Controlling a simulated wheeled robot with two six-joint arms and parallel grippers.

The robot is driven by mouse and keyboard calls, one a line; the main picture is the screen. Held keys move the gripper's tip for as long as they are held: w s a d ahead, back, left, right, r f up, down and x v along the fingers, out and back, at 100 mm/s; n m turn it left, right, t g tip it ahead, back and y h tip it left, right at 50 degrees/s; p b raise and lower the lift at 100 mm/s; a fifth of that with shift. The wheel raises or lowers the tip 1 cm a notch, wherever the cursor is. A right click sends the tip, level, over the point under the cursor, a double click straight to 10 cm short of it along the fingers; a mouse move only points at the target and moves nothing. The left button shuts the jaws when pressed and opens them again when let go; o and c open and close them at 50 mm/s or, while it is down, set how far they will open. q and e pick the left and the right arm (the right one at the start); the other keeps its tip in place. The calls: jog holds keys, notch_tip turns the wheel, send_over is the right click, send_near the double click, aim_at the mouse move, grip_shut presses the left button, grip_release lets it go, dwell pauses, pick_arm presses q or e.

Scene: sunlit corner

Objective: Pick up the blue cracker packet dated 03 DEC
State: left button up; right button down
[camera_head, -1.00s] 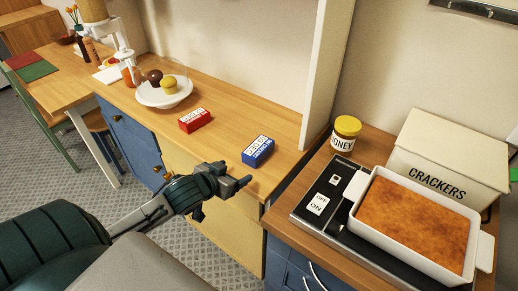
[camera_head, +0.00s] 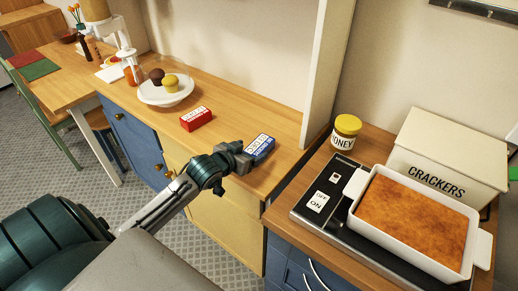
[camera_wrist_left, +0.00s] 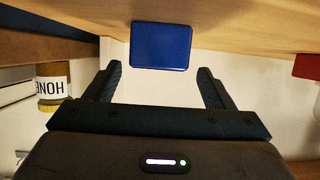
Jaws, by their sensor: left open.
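The blue cracker packet (camera_head: 260,148) lies on the wooden counter, its white label facing up; the print is too small to read a date. My left gripper (camera_head: 246,152) is at its near left side in the head view, partly hiding it. In the left wrist view the packet (camera_wrist_left: 161,46) shows its plain blue end just ahead of and between the two open fingers (camera_wrist_left: 160,85). No contact is clear. A red packet (camera_head: 195,119) lies to the left on the same counter. My right gripper is not in view.
To the right are a honey jar (camera_head: 345,132), a crackers box (camera_head: 447,160) and a baking dish (camera_head: 480,251) on the hob. An upright panel (camera_head: 323,75) rises beyond the blue packet.

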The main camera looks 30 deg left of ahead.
aim_at(255, 149)
pick_arm(q)
jog(key=x, duration=0.4)
jog(key=shift+w+d+f+p, duration=0.1)
jog(key=shift+d+f+p, duration=0.05)
jog(key=shift+p, duration=0.2)
jog(key=shift+c, duration=0.3)
jog(key=c, duration=1.1)
